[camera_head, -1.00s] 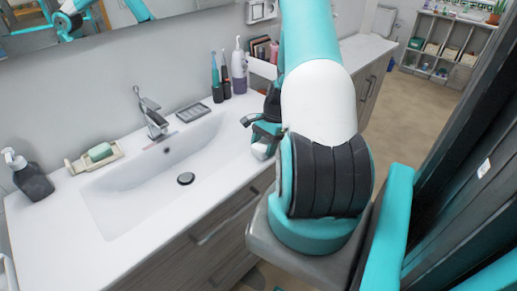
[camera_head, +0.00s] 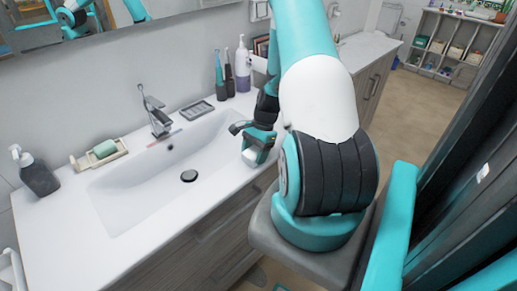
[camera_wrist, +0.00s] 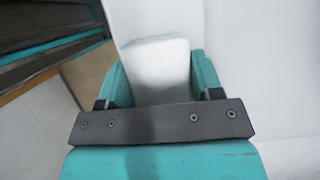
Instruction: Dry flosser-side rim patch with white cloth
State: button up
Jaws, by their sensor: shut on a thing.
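The white cloth (camera_wrist: 158,70) is a pale folded block between my gripper's teal fingers in the wrist view. My gripper (camera_wrist: 155,75) is shut on it. In the head view my gripper (camera_head: 257,150) hangs at the right end of the white sink basin (camera_head: 140,185), by its front right rim. The cloth's contact with the rim cannot be made out. The flosser (camera_head: 243,68), white above and purple below, stands on the counter at the back right. No wet patch on the rim can be told apart from the white surface.
Two dark-based toothbrushes (camera_head: 224,80) stand left of the flosser. A grey tray (camera_head: 197,110) lies behind the basin, right of the faucet (camera_head: 157,115). A green soap on a dish (camera_head: 105,152) and a dark pump bottle (camera_head: 36,175) stand at left.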

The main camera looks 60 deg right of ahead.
aim_at(242, 168)
jog(key=shift+w+a, duration=0.2)
jog(key=shift+a, duration=0.8)
jog(key=shift+w+a, duration=0.2)
jog(key=shift+a, duration=0.75)
jog(key=shift+s+d+r+p, duration=0.1)
jog(key=shift+s+d+p, duration=0.15)
jog(key=shift+d, duration=1)
jog(key=shift+s+d+p, duration=0.1)
jog(key=shift+s+d, duration=0.2)
jog(key=shift+d, duration=0.9)
jog(key=shift+s+d, duration=0.2)
jog(key=shift+d, duration=0.6)
jog(key=shift+s+d, duration=0.15)
jog(key=shift+d, duration=0.6)
jog(key=shift+s+d, duration=0.2)
jog(key=shift+d, duration=0.6)
notch_tip(242, 168, up, 7)
jog(key=p, duration=0.5)
